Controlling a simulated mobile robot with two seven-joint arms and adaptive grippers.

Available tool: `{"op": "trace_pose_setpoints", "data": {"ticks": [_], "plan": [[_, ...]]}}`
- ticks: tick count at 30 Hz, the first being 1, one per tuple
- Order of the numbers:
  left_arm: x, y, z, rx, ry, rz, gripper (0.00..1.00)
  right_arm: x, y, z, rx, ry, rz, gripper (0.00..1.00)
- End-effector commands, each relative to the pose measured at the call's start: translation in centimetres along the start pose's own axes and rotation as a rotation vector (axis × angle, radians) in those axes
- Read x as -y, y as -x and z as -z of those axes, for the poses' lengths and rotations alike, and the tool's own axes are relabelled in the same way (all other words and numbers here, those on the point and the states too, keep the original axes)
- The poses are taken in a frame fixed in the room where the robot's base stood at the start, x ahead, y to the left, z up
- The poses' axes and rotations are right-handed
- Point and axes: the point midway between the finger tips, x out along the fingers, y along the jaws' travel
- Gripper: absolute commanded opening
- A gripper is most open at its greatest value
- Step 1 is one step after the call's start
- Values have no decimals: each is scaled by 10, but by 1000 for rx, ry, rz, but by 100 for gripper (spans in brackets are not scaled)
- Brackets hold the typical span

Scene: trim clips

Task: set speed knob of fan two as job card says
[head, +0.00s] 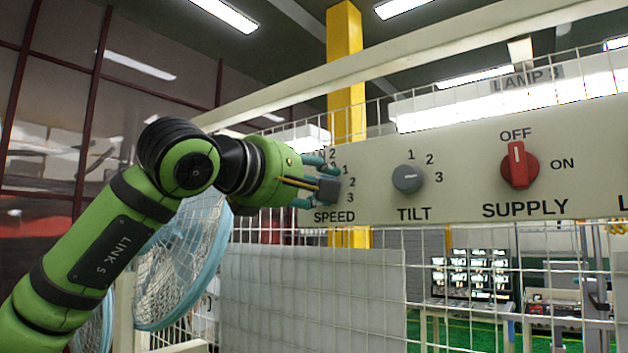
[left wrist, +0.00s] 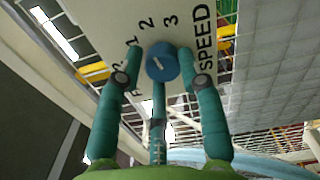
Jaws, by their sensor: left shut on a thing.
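The speed knob (left wrist: 162,62) is a round blue knob with a short white mark, on a pale panel. In the left wrist view the numbers 1, 2 and 3 curve around one side of it and SPEED stands at the right. The mark lies slantwise; which number it points to I cannot tell. My left gripper (head: 322,183) is shut on this knob, with teal fingers on either side of it. In the head view the fingers partly cover the knob and the lettering above it. My right gripper is not in view, and I see no job card.
Right of the speed knob on the panel (head: 460,195) are a grey tilt knob (head: 407,179) and a red supply switch (head: 519,165). The supply switch's white mark is near OFF. A blue fan cage (head: 182,262) stands behind my left arm. Wire mesh runs below the panel.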

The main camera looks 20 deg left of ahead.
Motion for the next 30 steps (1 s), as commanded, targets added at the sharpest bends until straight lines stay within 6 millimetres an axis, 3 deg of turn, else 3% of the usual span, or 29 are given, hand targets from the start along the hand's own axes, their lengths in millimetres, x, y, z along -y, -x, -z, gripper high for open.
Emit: {"op": "trace_pose_setpoints", "data": {"ticks": [13,14,15,26,30], "plan": [[2,-1,0,-1,-8,5,5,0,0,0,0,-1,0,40],[2,-1,0,-1,-8,6,46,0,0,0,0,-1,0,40],[2,-1,0,-1,-8,6,60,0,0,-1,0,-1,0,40],[1,1,0,0,-7,3,60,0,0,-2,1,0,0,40],[0,15,0,1,-8,1,60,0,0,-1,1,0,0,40]]}}
